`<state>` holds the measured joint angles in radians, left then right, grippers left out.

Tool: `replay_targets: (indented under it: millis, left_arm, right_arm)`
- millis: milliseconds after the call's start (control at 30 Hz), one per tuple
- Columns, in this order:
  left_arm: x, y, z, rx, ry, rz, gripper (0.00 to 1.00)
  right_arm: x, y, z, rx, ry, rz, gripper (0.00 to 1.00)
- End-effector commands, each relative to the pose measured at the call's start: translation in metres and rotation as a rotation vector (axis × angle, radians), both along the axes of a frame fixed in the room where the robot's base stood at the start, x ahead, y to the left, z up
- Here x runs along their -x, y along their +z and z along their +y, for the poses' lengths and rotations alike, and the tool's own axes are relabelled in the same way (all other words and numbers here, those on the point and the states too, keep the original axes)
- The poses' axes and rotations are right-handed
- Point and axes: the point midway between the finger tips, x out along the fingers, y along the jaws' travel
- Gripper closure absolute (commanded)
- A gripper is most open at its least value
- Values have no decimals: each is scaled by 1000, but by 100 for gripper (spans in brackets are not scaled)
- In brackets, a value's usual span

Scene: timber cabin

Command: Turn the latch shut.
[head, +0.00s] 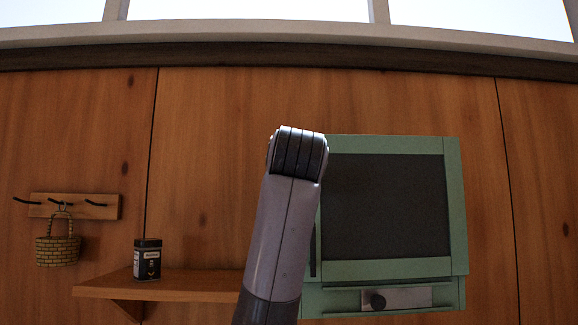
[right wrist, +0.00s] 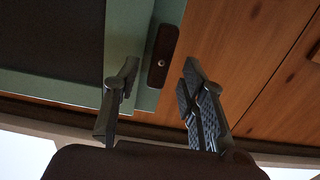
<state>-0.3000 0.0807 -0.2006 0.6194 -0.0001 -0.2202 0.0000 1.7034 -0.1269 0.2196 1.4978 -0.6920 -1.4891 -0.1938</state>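A green cabinet (head: 457,210) with a dark front panel (head: 390,205) is on the timber wall. My arm hides its left part in the head view. In the right wrist view, its green frame (right wrist: 124,40) carries a dark reddish-brown latch bar (right wrist: 162,52) with a round pin. The bar lies lengthwise along the frame's edge. My right gripper (right wrist: 160,75) is open, its two fingers apart on either side of the bar's near end in the picture. I cannot tell how far the fingertips are from it. My left gripper is not in view.
A wooden shelf (head: 190,284) with a dark tin (head: 147,259) is to the left. A wicker basket (head: 58,250) hangs from a hook rail (head: 95,208). Windows run above.

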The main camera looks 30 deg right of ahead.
Motion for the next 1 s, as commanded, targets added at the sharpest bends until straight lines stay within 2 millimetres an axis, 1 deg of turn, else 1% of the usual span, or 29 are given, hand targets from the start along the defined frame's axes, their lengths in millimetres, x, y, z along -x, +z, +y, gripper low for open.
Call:
replay_targets:
  millis: [33,200,500,1000]
  left_arm:
    - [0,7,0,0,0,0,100]
    - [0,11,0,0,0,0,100]
    - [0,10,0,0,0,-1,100]
    - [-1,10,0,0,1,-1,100]
  right_arm:
    - [-5,3,-3,0,0,2,62]
    - [-15,1,-9,-1,2,1,62]
    - [-16,0,-9,0,1,-1,62]
    - [-16,0,-9,1,1,-1,96]
